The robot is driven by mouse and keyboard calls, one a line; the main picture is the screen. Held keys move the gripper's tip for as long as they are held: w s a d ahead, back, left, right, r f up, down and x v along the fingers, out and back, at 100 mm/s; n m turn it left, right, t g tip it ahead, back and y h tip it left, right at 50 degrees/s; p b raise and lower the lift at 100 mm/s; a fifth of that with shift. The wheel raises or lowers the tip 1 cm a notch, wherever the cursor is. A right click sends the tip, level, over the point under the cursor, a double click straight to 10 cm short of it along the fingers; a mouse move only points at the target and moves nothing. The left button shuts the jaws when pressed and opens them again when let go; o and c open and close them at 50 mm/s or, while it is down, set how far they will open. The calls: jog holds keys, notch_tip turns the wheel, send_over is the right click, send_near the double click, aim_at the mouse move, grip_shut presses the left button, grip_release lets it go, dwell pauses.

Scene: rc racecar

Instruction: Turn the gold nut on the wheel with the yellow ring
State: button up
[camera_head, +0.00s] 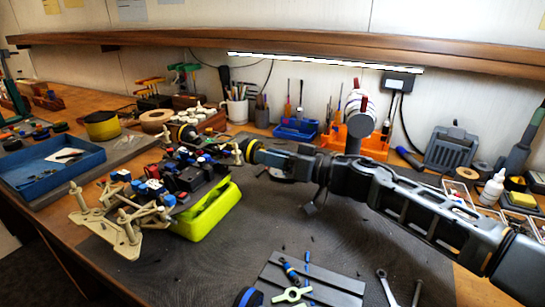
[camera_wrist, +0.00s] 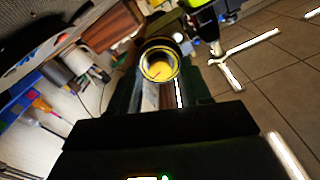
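The RC car (camera_head: 195,175) sits on a lime green stand (camera_head: 207,215) on the dark mat. A wheel with a yellow ring (camera_head: 251,150) is on the car's far right side, in front of my gripper (camera_head: 268,155). In the wrist view the same wheel (camera_wrist: 160,64) faces the camera as a dark tyre with a yellow ring and gold-yellow centre. My gripper (camera_wrist: 168,92) reaches toward the wheel's face, its tips at or very close to it. The gold nut is not clearly distinguishable. Whether the fingers touch it or are shut cannot be told.
A blue tray (camera_head: 85,173) lies left on the bench. A grey tray with tools (camera_head: 310,287) and wrenches lie at the front. An orange bin (camera_head: 372,148) stands behind my arm. The middle mat is mostly clear.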

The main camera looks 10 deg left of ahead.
jog(key=shift+v, duration=3.95)
jog(key=shift+s, duration=0.1)
